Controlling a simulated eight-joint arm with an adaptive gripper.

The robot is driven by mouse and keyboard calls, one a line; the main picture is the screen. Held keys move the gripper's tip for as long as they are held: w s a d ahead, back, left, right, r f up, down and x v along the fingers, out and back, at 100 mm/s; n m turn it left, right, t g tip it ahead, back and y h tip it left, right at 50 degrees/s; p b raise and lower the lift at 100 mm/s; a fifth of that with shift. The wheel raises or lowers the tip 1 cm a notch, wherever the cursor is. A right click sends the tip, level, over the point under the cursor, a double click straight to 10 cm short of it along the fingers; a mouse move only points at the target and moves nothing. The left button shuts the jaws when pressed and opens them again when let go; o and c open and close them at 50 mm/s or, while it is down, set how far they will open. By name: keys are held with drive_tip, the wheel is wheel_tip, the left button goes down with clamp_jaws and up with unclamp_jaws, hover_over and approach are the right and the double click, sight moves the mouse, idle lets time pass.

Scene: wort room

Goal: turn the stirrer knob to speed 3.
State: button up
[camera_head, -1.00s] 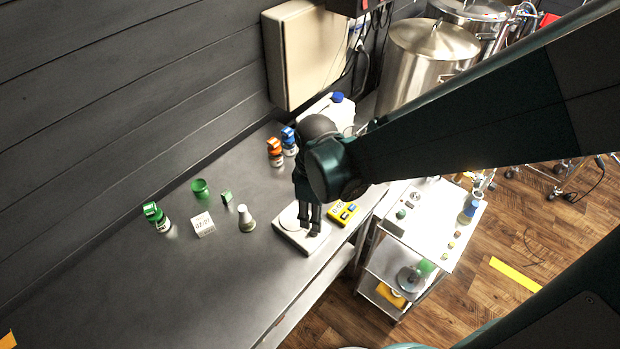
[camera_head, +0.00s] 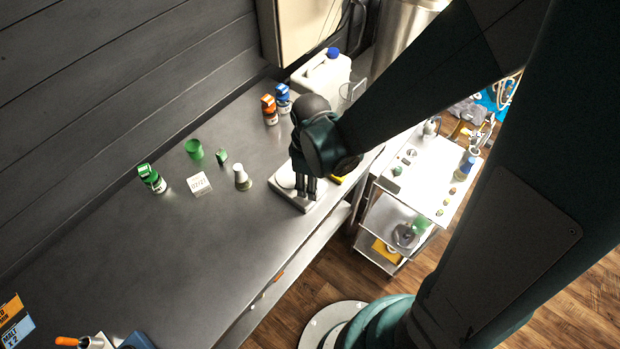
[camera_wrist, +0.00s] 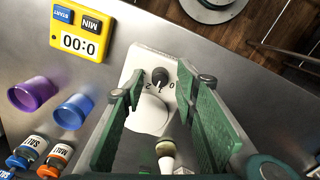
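The stirrer is a white flat unit (camera_wrist: 148,110) with a pale round plate; in the head view it is on the steel bench (camera_head: 292,186), partly behind my gripper. Its dark knob (camera_wrist: 158,75) is on the panel at the end away from the plate, with printed digits around it. A 2 and a 0 are readable; where the pointer stands is unclear. My gripper (camera_wrist: 160,82) is open, its green-padded fingers apart on either side of the knob in the wrist view. Contact with the knob cannot be told. In the head view my gripper (camera_head: 306,194) points down at the stirrer.
A yellow timer (camera_wrist: 82,30) reading 0:00, a purple cup (camera_wrist: 34,94) and a blue cup (camera_wrist: 74,110) are near the stirrer. A small flask (camera_head: 242,178), green cup (camera_head: 194,149) and bottles stand left on the bench. A white trolley (camera_head: 425,170) stands right, past the bench edge.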

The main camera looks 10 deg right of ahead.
drive_tip(key=shift+f, duration=0.1)
drive_tip(key=shift+c, duration=0.3)
drive_tip(key=c, duration=0.9)
drive_tip(key=shift+o, duration=0.2)
drive_tip(key=shift+f+m+b, duration=0.1)
drive_tip(key=shift+m+b, duration=0.25)
drive_tip(key=shift+m, duration=0.15)
drive_tip(key=m+b, duration=0.2)
drive_tip(key=m, duration=0.2)
drive_tip(key=shift+m, duration=0.3)
drive_tip(key=m+b, duration=0.2)
drive_tip(key=m, duration=0.4)
drive_tip(key=shift+m, duration=0.3)
drive_tip(key=o, duration=0.9)
